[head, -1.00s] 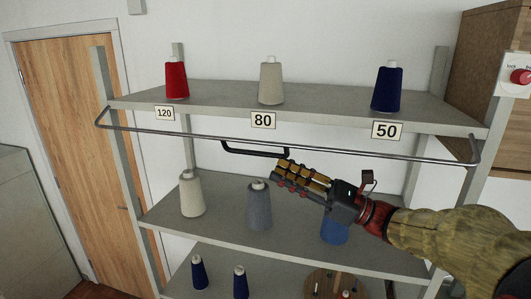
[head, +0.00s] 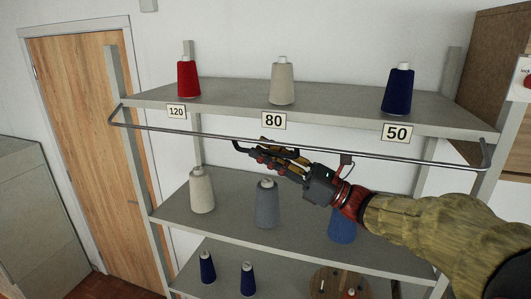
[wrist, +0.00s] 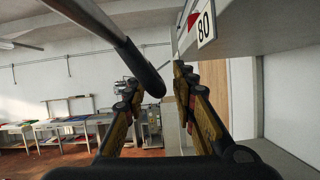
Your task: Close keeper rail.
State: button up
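The keeper rail (head: 195,133) is a grey metal bar running across the shelf unit, just below and in front of the top shelf. In the wrist view the rail (wrist: 88,18) comes in from the top left, and the black handle (wrist: 146,74) ends near the gap between my fingers (wrist: 158,92). The fingers are apart. I cannot tell whether they touch the handle.
The top shelf (head: 335,98) holds a red cone (head: 188,78), a beige cone (head: 282,84) and a navy cone (head: 398,92) behind number labels. The lower shelves hold more cones, close under my gripper. A wooden door (head: 85,150) stands left. The wrist view shows distant worktables.

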jog(key=shift+c, duration=0.3)
grip_shut()
dwell(0.6)
